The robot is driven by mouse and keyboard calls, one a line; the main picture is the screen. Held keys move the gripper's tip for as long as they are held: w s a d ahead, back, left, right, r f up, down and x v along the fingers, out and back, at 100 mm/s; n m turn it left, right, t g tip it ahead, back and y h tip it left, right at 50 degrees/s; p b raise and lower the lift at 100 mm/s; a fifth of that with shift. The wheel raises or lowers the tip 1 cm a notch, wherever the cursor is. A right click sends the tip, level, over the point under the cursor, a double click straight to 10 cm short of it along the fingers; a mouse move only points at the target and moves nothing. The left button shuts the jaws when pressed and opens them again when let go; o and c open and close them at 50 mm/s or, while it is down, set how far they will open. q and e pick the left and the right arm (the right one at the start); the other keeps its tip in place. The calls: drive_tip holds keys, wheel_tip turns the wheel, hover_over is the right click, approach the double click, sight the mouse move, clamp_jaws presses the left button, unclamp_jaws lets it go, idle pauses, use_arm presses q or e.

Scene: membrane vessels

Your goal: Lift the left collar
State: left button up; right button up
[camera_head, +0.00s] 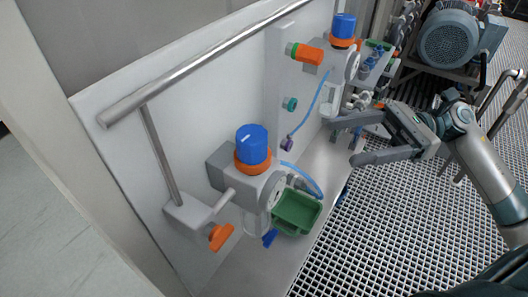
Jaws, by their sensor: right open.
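The left collar (246,168) is an orange ring around the base of a blue cap (252,143), on top of a grey valve body (222,171) at the panel's near end. A second orange collar (342,42) sits under another blue cap (344,25) at the upper right. My right gripper (348,141) comes in from the right. Its two fingers are spread and empty, pointing left, well to the right of the left collar and not touching it. My left gripper is not in view.
A metal rail (205,62) runs along the top of the white panel. A green tray (297,211) and an orange handle (221,237) sit low by the left valve. An orange-and-green fitting (304,53) sticks out above. Grated floor (385,240) lies open at right.

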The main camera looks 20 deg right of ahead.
sight(272, 162)
drive_tip(key=shift+a, duration=0.1)
drive_tip(key=a+p, duration=0.3)
drive_tip(key=a, duration=0.2)
drive_tip(key=w+a+p, duration=0.1)
drive_tip(key=a+p, duration=0.2)
drive_tip(key=a, duration=0.2)
drive_tip(key=w+a+p, duration=0.1)
drive_tip(key=a+p, duration=0.2)
drive_tip(key=a, duration=0.2)
drive_tip(key=shift+a+r, duration=0.2)
drive_tip(key=shift+a, duration=0.1)
drive_tip(key=shift+w+a+f+p, duration=0.15)
drive_tip(key=shift+a+p, duration=0.15)
drive_tip(key=shift+a, duration=0.45)
